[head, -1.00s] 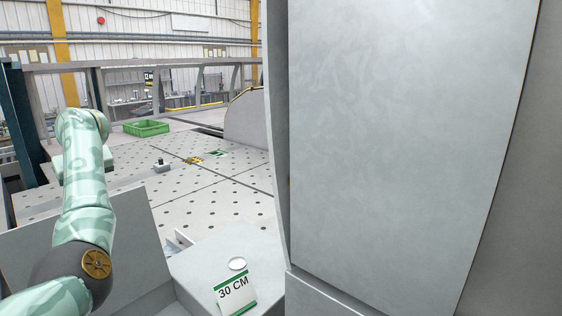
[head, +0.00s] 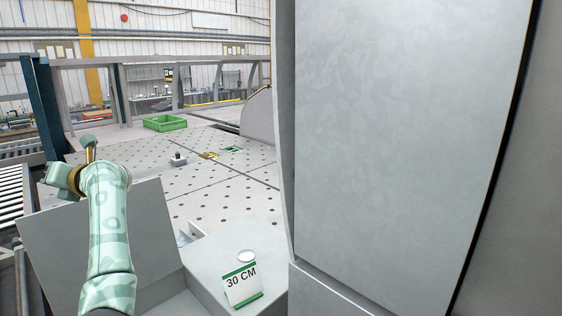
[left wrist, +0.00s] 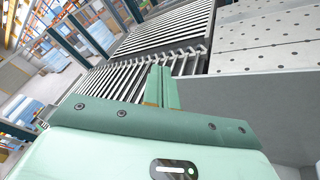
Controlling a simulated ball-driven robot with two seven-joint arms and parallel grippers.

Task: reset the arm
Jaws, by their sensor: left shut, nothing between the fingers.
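My left arm (head: 108,225) comes up from the lower left of the head view, pale green and bent at the wrist. In the left wrist view my left gripper (left wrist: 161,88) is shut, its two green fingers together with nothing between them. Beyond the fingers are metal rollers. The gripper touches nothing that I can see. My right gripper is in neither view.
A tall grey machine panel (head: 405,130) fills the right side. A grey box with a "30 CM" sign (head: 243,285) stands low in front. Beyond is a perforated table (head: 225,185) with a green crate (head: 165,123). A roller conveyor (left wrist: 135,75) lies near my left gripper.

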